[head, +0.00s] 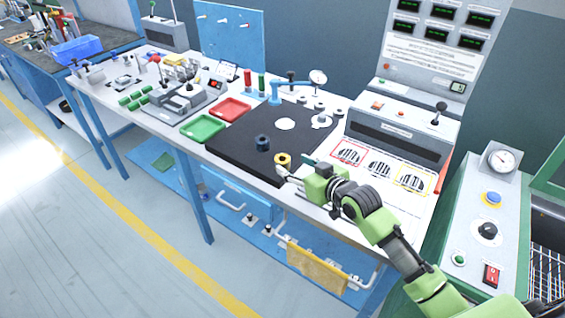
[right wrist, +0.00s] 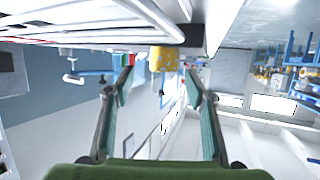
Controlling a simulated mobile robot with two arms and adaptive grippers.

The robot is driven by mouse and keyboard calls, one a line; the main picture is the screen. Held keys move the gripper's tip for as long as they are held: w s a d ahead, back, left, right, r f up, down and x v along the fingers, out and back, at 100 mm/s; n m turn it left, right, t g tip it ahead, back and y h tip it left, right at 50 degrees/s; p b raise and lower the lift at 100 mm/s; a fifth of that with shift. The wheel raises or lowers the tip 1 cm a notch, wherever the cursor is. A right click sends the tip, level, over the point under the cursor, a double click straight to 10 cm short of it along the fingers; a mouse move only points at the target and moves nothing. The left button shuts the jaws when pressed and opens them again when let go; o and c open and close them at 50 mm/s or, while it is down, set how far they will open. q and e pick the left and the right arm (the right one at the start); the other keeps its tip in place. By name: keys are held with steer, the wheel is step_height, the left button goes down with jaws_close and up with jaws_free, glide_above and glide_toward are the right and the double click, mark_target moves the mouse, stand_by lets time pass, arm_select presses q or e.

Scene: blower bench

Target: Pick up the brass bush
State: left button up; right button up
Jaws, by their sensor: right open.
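The brass bush (head: 283,159) is a short yellow ring with a dark hole, standing upright near the front right corner of the black mat (head: 232,148). In the right wrist view, which is turned over, the bush (right wrist: 164,58) shows ahead, between the fingertips in the picture. My right gripper (head: 294,167) is open and empty, just right of the bush and low over the bench. In the right wrist view, its two fingers (right wrist: 159,76) stand wide apart. I cannot tell whether a finger touches the bush. My left gripper is not in view.
A dark blue cylinder (head: 262,142) stands behind and left of the bush. A green tray (head: 203,128) and a red tray (head: 234,108) lie farther left. A blue stand with a dial gauge (head: 318,77) is at the back. The mat's front left is clear.

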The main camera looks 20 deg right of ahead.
mark_target(286, 162)
steer(key=x, duration=0.3)
steer(key=shift+w+a+f, duration=0.15)
steer(key=shift+w+a, duration=0.1)
steer(key=shift+a, duration=0.25)
steer(key=shift+w+a+f, duration=0.1)
steer(key=shift+w+f, duration=0.05)
steer(key=shift+w, duration=0.3)
steer(key=c, duration=1.4)
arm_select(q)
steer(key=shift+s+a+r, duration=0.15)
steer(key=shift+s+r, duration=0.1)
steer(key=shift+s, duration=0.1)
